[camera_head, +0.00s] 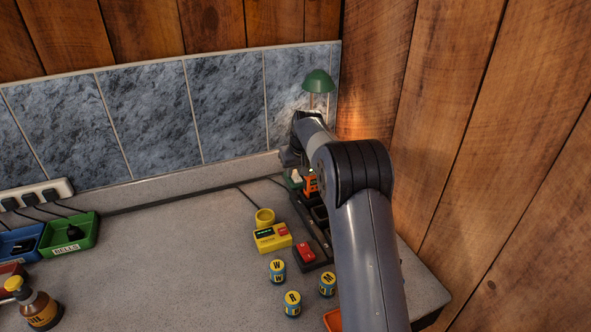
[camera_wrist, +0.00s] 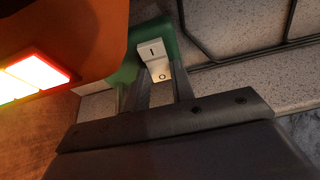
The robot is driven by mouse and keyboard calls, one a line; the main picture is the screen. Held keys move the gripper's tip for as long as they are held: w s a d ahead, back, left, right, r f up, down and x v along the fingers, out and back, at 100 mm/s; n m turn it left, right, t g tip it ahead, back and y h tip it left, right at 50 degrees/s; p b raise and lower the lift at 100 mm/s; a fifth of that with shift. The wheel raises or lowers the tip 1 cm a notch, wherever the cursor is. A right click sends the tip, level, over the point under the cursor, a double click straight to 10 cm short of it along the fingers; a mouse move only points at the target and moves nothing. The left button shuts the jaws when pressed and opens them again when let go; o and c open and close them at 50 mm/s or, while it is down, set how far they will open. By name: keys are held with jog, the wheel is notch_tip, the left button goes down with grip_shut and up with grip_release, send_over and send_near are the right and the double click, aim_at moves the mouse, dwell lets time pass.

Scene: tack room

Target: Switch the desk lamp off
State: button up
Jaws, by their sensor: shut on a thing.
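The desk lamp (camera_head: 317,81) has a green shade and stands in the back right corner. The tiles and wood near it are brightly lit. Its green base (camera_wrist: 176,48) shows in the wrist view, with a white rocker switch (camera_wrist: 153,62) marked I and O. My gripper (camera_wrist: 161,88) is at this switch, its two fingers either side of the lower, O end, shut on it. I cannot tell which way the rocker is tipped. In the head view my arm hides most of the gripper and the lamp's lower part.
An orange device (camera_head: 310,183) with a glowing panel (camera_wrist: 35,76) stands close beside the gripper. A yellow box (camera_head: 272,238), a red switch (camera_head: 305,252) on a dark strip and several lettered jars (camera_head: 292,303) stand nearer. Wood wall is close on the right. The middle counter (camera_head: 175,260) is clear.

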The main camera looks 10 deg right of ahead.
jog(key=shift+w+r+g+p, duration=0.15)
jog(key=shift+r+g+p, duration=0.2)
jog(key=shift+p, duration=1.4)
jog(key=shift+c, duration=0.2)
jog(key=shift+p, duration=0.6)
jog(key=p, duration=0.2)
jog(key=g+p, duration=0.1)
jog(key=p, duration=0.1)
jog(key=shift+w+a+g, duration=0.1)
jog(key=shift+w+g, duration=0.1)
jog(key=shift+g, duration=0.05)
jog(key=shift+w+f+g+p, duration=0.1)
jog(key=shift+f+g+p, duration=0.2)
jog(key=shift+p, duration=0.6)
jog(key=o, duration=1)
jog(key=shift+f+t+b, duration=0.35)
jog(key=shift+t+b, duration=0.05)
jog(key=shift+b, duration=1.45)
jog(key=s+t+b, duration=0.1)
jog(key=t+b, duration=0.1)
jog(key=b, duration=0.5)
